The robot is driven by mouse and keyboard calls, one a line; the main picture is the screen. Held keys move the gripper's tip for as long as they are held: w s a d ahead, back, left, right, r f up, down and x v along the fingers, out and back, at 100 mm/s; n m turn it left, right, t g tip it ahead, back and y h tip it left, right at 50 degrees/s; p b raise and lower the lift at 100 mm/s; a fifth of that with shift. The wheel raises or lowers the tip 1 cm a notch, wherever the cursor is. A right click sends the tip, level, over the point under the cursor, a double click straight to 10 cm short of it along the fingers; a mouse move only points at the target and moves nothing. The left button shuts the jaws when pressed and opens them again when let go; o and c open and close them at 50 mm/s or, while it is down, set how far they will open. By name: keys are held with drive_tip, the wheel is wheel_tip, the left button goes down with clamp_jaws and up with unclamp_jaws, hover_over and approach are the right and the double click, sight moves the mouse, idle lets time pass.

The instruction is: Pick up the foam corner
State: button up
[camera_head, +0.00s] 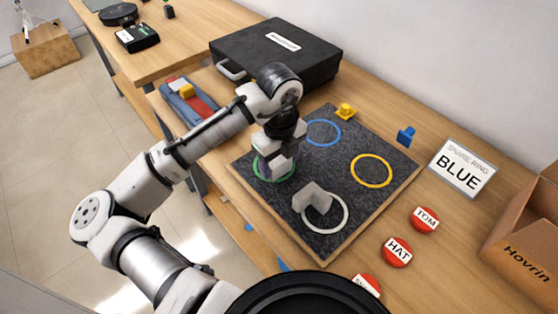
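The foam corner, a grey angled block (309,194), rests on the dark mesh pad (317,245), partly over the upper left of the white ring (346,216). My gripper (273,176) points down over the green ring (257,173), up and to the left of the foam corner and apart from it. My gripper's fingers are hard to make out, so I cannot tell if they are open. It hides part of the green ring.
The pad also bears a blue ring (336,140) and a yellow ring (389,178). A black case (275,52) stands behind. A yellow piece (345,111), a blue piece (406,136), a "BLUE" sign (463,168), red labelled discs (397,253) and a cardboard box (525,250) lie around it.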

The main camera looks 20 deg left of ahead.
drive_tip(key=c, duration=0.6)
drive_tip(key=shift+c, duration=0.2)
